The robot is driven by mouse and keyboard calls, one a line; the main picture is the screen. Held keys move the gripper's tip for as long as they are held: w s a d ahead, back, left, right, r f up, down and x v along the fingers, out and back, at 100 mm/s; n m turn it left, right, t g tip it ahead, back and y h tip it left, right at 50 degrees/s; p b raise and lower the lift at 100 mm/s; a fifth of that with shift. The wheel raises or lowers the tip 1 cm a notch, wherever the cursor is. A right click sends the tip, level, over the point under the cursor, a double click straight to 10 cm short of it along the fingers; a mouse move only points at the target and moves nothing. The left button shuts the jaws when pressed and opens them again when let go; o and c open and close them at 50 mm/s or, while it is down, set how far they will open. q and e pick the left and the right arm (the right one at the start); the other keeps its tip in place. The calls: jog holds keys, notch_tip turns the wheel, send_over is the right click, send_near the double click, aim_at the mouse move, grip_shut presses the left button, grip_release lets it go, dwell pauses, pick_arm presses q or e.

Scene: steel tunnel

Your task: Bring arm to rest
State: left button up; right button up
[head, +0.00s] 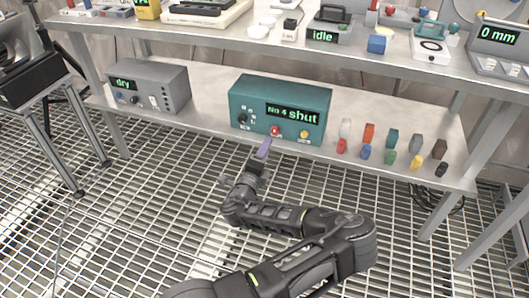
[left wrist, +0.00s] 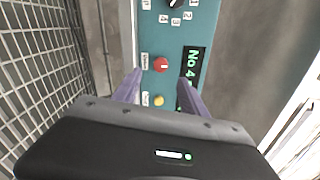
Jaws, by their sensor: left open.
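My left arm reaches up from the bottom of the head view. Its gripper (head: 263,150) is at the front edge of the lower shelf, just below the teal box (head: 253,98) that reads "No 4 shut". In the left wrist view, the purple fingers of the left gripper (left wrist: 158,84) are apart with nothing held between them. The teal box face fills the space beyond them, with a red button (left wrist: 160,64) and a yellow button (left wrist: 158,100) seen between the fingers. I cannot tell whether the fingers touch the box. My right gripper is not in view.
A grey box (head: 150,88) reading "dry" stands left on the lower shelf (head: 205,110). Several small coloured pieces stand at its right. The upper shelf (head: 270,40) holds instruments and overhangs it. A black device (head: 30,75) on a stand is at far left. The grating floor (head: 120,230) is open.

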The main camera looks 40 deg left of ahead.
pick_arm(q)
jog(key=shift+s, duration=0.1)
dwell(0.6)
jog(key=s+f+n+g+y, duration=0.2)
jog(key=s+f+n+g, duration=0.85)
jog(key=s+f, duration=0.85)
jog(key=s+d+f+n+g+h, duration=0.25)
jog(key=s+d+f+n, duration=0.2)
jog(key=d+f, duration=0.5)
jog(key=s+d+r+n+g+h, duration=0.1)
jog(key=d+h, duration=0.2)
jog(key=d, duration=0.5)
jog(key=s+d+n+g+h, duration=0.1)
jog(key=d+n+h, duration=0.15)
jog(key=d, duration=0.65)
jog(key=d+r+h, duration=0.3)
jog(key=d+r, duration=0.3)
jog(key=d, duration=0.4)
notch_tip(320, 180, up, 32)
jog(key=s+d+g+h+p, duration=0.1)
jog(key=s+d+p, duration=0.1)
jog(key=p, duration=3)
jog(key=shift+s+d, duration=0.4)
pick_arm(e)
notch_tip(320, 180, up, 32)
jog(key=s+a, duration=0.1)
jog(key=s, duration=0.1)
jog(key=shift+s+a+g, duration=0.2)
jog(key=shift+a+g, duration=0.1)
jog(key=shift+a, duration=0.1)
